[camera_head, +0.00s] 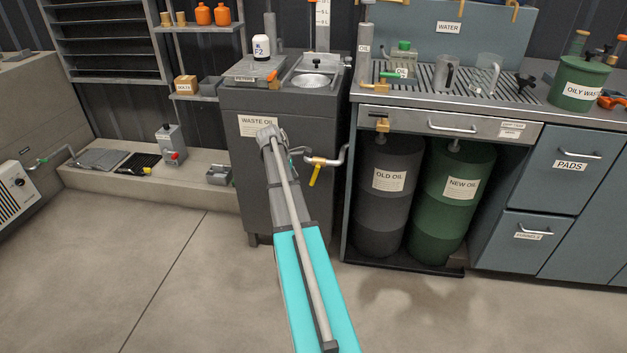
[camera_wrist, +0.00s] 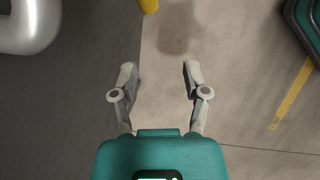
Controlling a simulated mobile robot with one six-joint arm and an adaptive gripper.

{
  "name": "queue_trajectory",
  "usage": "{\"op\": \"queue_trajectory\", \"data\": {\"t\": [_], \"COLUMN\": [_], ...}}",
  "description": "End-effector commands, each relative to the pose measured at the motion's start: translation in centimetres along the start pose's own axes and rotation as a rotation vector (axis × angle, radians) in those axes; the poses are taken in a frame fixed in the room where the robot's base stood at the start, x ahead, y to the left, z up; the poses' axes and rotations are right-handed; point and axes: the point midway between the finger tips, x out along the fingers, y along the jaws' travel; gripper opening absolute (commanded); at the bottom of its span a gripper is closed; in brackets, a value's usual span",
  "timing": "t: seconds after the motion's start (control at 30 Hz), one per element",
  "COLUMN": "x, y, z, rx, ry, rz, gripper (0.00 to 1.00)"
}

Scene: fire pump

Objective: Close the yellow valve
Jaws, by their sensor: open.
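The yellow valve is a yellow lever handle (camera_head: 315,176) hanging steeply down from a brass fitting (camera_head: 320,161) on a pale pipe, at the right side of the waste oil cabinet. In the wrist view the tip of a yellow piece, likely this handle (camera_wrist: 149,5), shows at the top edge, ahead of the fingers. My gripper (camera_wrist: 160,72) is open and empty, its two fingers apart with floor seen between them. The yellow piece is beyond the fingertips, not between them. In the head view my arm hides most of the gripper, left of the valve.
The grey waste oil cabinet (camera_head: 239,165) stands behind my arm. The pipe (camera_wrist: 28,25) curves at the wrist view's upper left. The old oil drum (camera_head: 388,215) and new oil drum (camera_head: 452,205) stand under the counter to the right. The floor in front is clear.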

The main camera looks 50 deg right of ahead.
Motion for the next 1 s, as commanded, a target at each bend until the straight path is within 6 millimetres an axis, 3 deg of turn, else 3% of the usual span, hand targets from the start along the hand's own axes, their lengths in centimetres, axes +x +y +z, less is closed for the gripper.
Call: {"op": "queue_trajectory", "data": {"t": [0.43, 0.63, 1.0], "x": [2.6, 3.6, 3.7], "y": [0.8, 0.8, 0.8], "z": [6.1, 5.9, 5.9], "rx": [0.002, 0.000, 0.000], "ry": [0.000, 0.000, 0.000], "rz": [-0.001, 0.000, 0.000], "gripper": [0.60, 0.60, 0.60]}}
